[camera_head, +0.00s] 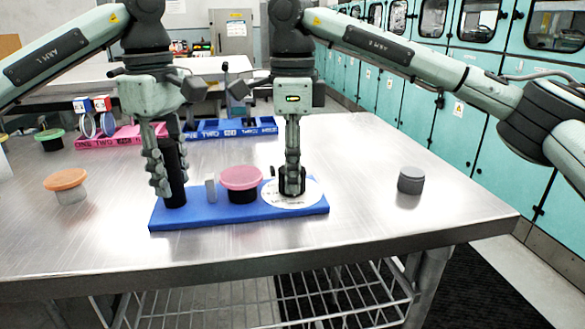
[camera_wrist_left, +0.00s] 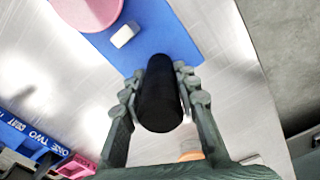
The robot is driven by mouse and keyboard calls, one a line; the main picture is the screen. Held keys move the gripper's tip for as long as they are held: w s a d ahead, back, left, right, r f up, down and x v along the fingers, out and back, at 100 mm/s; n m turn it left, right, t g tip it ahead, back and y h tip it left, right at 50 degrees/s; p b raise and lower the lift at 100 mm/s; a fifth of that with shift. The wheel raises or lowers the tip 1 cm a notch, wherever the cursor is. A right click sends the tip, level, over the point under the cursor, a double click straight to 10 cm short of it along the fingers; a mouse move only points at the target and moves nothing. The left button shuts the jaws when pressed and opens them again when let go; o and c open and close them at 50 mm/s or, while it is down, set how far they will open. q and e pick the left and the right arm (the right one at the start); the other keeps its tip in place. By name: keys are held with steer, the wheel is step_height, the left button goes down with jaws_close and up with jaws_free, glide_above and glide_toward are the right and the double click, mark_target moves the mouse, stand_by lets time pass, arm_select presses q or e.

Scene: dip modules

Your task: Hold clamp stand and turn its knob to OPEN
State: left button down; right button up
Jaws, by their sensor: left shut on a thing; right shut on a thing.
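The clamp stand is a blue base (camera_head: 238,216) on the metal table, with a black upright post (camera_head: 174,185) at its left end. A black knob (camera_head: 291,182) sits on a white dial disc (camera_head: 308,193) at its right end. My left gripper (camera_head: 163,170) is shut on the black post, which also shows between its fingers in the left wrist view (camera_wrist_left: 160,95). My right gripper (camera_head: 292,175) points straight down and is shut on the knob, hiding much of it. The dial's markings are too small to read.
A pink-lidded black jar (camera_head: 241,184) and a small grey block (camera_head: 211,190) stand at the blue base's middle. An orange-lidded jar (camera_head: 67,186) is at left, a dark grey cylinder (camera_head: 411,180) at right. Pink (camera_head: 120,138) and blue (camera_head: 225,128) labelled racks stand behind.

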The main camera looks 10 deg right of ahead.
steer(key=o, duration=0.9)
steer(key=shift+r, duration=0.1)
step_height(320, 180, up, 12)
steer(key=shift+f, duration=0.1)
arm_select(q)
steer(key=c, duration=1.1)
jaws_free()
steer(key=shift+o, duration=0.2)
